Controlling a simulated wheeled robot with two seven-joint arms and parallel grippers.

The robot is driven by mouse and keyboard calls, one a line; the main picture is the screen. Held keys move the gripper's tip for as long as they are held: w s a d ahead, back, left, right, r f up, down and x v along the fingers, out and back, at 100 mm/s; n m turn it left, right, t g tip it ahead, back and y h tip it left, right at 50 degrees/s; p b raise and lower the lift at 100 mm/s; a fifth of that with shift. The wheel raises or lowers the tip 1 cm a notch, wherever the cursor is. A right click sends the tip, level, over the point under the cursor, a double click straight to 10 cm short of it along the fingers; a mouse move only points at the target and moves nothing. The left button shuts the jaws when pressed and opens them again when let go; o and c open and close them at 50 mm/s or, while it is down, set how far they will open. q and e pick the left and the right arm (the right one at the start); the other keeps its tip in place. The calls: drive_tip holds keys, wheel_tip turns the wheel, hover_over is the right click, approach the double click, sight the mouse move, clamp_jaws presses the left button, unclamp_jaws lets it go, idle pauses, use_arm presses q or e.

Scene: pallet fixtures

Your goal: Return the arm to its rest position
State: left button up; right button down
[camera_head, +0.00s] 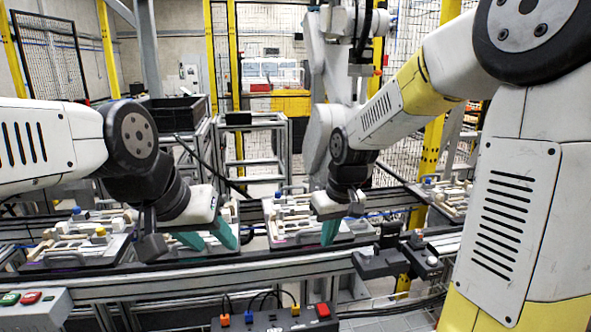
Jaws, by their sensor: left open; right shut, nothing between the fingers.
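My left gripper (212,243) hangs over the conveyor, left of the middle of the view. Its two teal fingers are spread apart with nothing between them. My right gripper (329,236) points down in front of the middle pallet (278,239). Its teal fingers are together and hold nothing that I can see. The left arm (45,145) comes in from the left edge, and the yellow and white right arm (410,90) comes in from the upper right. The grippers hide parts of the pallets behind them.
A left pallet (65,262) with pale parts and a far right pallet (455,207) also sit along the conveyor (200,275). A black fixture block (380,262) is on the front rail. Button boxes (35,305) stand in front. A metal frame (250,150) and yellow posts stand behind.

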drive_tip(key=s+d+r+m+t, duration=0.1)
drive_tip(key=s+d+r+m, duration=0.1)
drive_tip(key=s+r, duration=0.3)
drive_tip(key=s+d+r+m+t, duration=0.2)
drive_tip(key=s+d+r, duration=0.2)
drive_tip(key=s, duration=0.7)
drive_tip(key=shift+s+d+r+t+y, duration=0.15)
drive_tip(key=shift+d+r+t+y, duration=0.15)
drive_tip(key=shift+r, duration=0.35)
